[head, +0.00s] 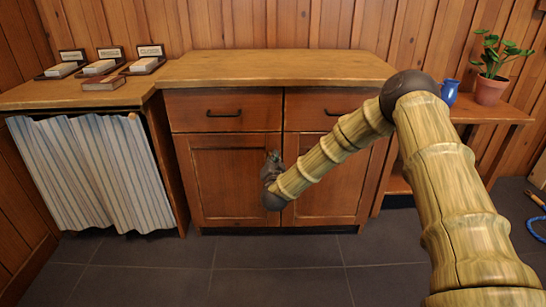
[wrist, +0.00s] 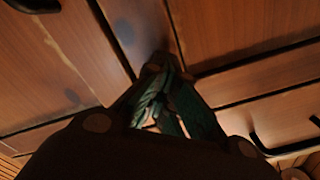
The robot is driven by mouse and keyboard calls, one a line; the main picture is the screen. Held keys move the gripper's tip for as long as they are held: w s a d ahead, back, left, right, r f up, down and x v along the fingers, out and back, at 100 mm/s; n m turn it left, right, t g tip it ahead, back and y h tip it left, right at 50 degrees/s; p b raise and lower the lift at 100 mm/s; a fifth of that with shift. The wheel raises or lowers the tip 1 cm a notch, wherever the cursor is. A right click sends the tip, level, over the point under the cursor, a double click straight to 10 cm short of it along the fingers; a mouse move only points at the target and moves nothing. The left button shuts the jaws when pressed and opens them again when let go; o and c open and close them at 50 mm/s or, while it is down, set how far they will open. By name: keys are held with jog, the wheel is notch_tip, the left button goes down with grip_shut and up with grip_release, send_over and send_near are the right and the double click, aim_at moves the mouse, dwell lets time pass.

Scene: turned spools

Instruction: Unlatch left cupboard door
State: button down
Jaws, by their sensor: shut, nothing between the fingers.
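The left cupboard door (head: 225,185) is a reddish wood panel below the left drawer, and looks closed in the head view. My gripper (head: 273,157) is in front of its right edge, by the seam with the right door (head: 330,195). In the wrist view the dark green fingers (wrist: 158,72) converge, shut and empty, with their tips close to a seam between wood panels. I cannot tell whether they touch the wood. No latch can be made out; my gripper and forearm hide part of the door edges.
Two drawers sit above the doors; the left one has a black handle (head: 224,113). A striped curtain (head: 90,170) hangs at left under a counter with several small boxes (head: 100,67). A potted plant (head: 490,90) and blue jug (head: 449,93) stand at right. The tiled floor (head: 220,270) in front is clear.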

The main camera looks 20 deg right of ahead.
jog(key=m, duration=0.5)
jog(key=shift+d+m, duration=0.1)
jog(key=shift+m, duration=0.3)
jog(key=m, duration=0.4)
jog(key=shift+m, duration=0.3)
jog(key=c, duration=0.9)
grip_release()
jog(key=shift+d, duration=0.1)
jog(key=v, duration=1.2)
